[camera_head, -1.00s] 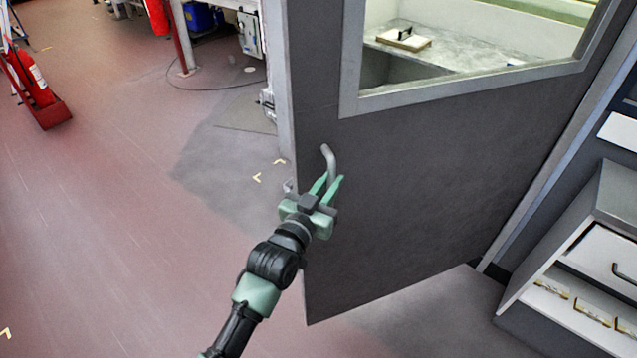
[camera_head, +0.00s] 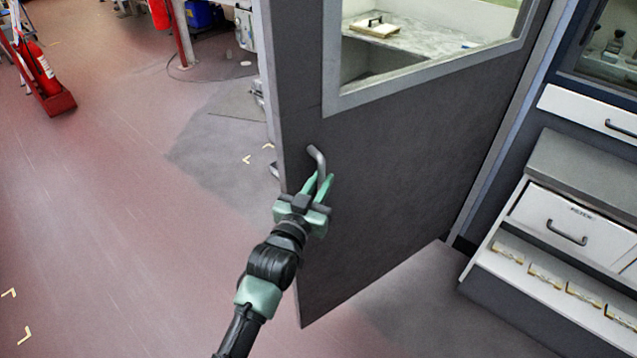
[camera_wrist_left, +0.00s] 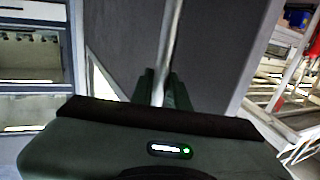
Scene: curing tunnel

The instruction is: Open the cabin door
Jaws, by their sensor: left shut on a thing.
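The cabin door (camera_head: 400,170) is dark grey with a light-framed window and stands ajar, its free edge at the left. Its bent grey handle (camera_head: 316,158) is near that edge. My left gripper (camera_head: 319,187) is shut on the handle, with its green fingers on either side of the bar. In the left wrist view the handle (camera_wrist_left: 167,55) runs up from between the fingers (camera_wrist_left: 160,88). The fingers hide the handle's lower part. My right gripper is not in view.
A drawer cabinet (camera_head: 560,215) stands right of the door. A fire extinguisher (camera_head: 40,68) on a red stand is at the far left. A red post (camera_head: 182,35) rises behind. The floor (camera_head: 120,220) left of the door is clear.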

